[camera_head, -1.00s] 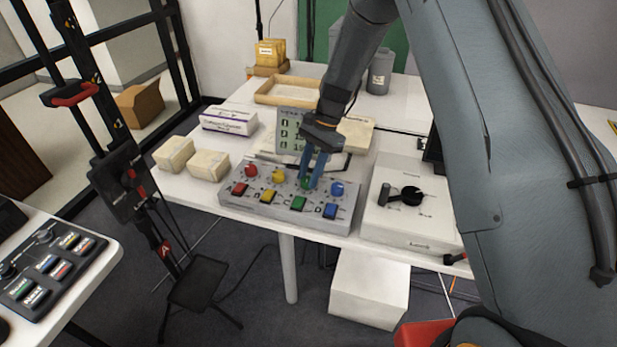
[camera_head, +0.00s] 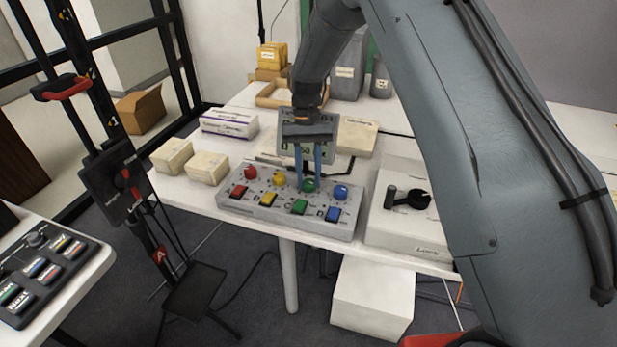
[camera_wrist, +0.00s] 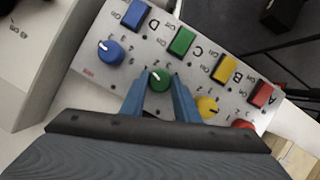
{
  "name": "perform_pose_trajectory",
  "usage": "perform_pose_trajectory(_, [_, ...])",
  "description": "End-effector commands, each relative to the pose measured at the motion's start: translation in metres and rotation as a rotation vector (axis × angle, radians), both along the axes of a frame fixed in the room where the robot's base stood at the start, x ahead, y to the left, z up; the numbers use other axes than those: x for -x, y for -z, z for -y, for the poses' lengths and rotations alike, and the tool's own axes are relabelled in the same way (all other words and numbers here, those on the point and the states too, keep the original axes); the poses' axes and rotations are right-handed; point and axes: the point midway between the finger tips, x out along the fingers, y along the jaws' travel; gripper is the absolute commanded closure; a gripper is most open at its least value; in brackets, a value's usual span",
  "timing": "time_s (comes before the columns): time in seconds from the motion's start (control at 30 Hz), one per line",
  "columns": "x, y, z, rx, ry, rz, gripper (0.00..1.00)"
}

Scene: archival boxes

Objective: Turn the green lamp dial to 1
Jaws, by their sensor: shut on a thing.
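The green lamp dial (camera_head: 310,185) is a round knob on the grey control panel (camera_head: 262,212). It also shows in the wrist view (camera_wrist: 159,79), with a white pointer mark on its top. My gripper (camera_head: 312,184) comes down from above, its two blue fingers on either side of the green dial, shut on it. In the wrist view the fingers (camera_wrist: 160,92) flank the dial. The number the pointer faces is too small to read surely. A green button (camera_head: 300,206) sits in front of the dial.
On the same panel are a blue dial (camera_head: 341,192), a yellow dial (camera_head: 279,179) and a red dial (camera_head: 250,173), with coloured buttons in front. A display (camera_head: 290,128) stands behind, partly hidden by my gripper. A white box with a black lever (camera_head: 400,228) stands close on the right.

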Motion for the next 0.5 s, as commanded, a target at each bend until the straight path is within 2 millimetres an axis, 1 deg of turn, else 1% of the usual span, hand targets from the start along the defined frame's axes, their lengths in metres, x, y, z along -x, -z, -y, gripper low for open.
perform_pose_trajectory(0.2, [-0.0018, 0.0002, -0.0010, 0.000, -0.132, 0.005, 0.94])
perform_pose_trajectory(0.5, [-0.0015, -0.0001, -0.0018, -0.001, -0.223, 0.005, 0.94])
